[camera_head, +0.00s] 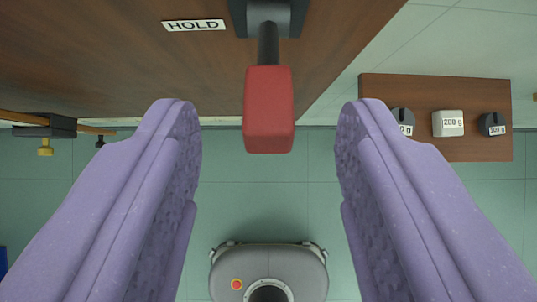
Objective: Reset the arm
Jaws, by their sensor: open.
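My gripper (268,112) has two purple fingers, spread wide apart, one on each side of the picture. A red block-shaped handle (268,110) shows in the gap between them, with clear space on both sides; neither finger touches it. The handle is on the end of a short black rod (268,44), which comes from a dark mount (268,14) at the top edge. I cannot tell how far the handle is below the fingertips.
A brown wooden bench (110,70) with a white HOLD label (194,25) fills the upper left. A wooden board (436,90) at the right carries labelled weights, including a white one (448,123). Pale green floor (260,200) lies below.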

